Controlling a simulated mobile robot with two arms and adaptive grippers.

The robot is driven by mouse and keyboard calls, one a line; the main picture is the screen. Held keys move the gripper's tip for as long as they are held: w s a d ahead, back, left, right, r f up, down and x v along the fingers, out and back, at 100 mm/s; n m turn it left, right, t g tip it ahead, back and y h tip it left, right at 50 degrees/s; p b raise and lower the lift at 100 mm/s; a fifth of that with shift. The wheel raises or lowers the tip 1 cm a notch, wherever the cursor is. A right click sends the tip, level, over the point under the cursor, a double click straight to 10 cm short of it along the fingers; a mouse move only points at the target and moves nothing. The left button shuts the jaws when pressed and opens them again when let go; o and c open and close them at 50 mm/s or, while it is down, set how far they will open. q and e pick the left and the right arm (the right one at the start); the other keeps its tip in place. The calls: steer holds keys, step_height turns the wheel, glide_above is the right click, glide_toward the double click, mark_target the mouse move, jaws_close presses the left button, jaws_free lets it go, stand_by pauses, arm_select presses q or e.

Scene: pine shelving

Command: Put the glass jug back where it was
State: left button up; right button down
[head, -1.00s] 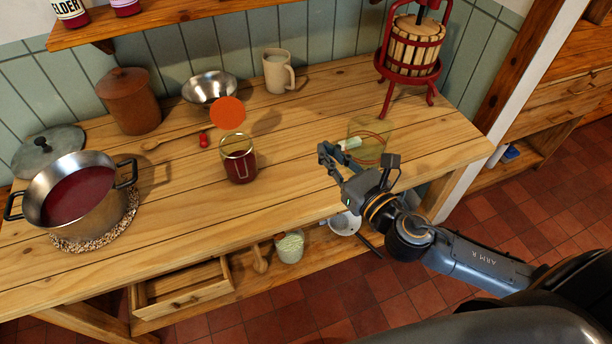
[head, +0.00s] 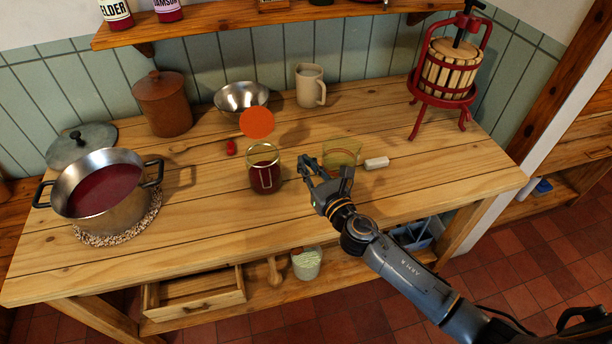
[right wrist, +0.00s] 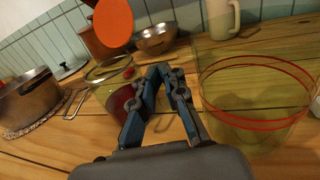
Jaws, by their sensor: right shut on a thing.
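The glass jug (head: 342,150) is clear and yellowish with a red band. It is over the middle of the bench, right of a glass jar of dark red contents (head: 265,178). It fills the right side of the right wrist view (right wrist: 255,105). My right gripper (head: 326,172) is at the jug's near left side, its fingers drawn together and shut on the jug. The grip itself is not clearly visible, and I cannot tell whether the jug's base touches the wood. My left gripper is not in view.
A white block (head: 376,163) lies right of the jug. An orange disc (head: 257,123) stands above the jar. A mug (head: 310,86), steel bowl (head: 242,97) and red press (head: 447,75) stand behind. A pot (head: 100,195) is at left. The bench's front right is clear.

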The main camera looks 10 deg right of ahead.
steer(key=shift+a+f+b, duration=0.1)
steer(key=shift+f+b, duration=0.6)
steer(key=shift+f, duration=0.95)
steer(key=shift+f, duration=0.15)
steer(key=c, duration=1.4)
jaws_free()
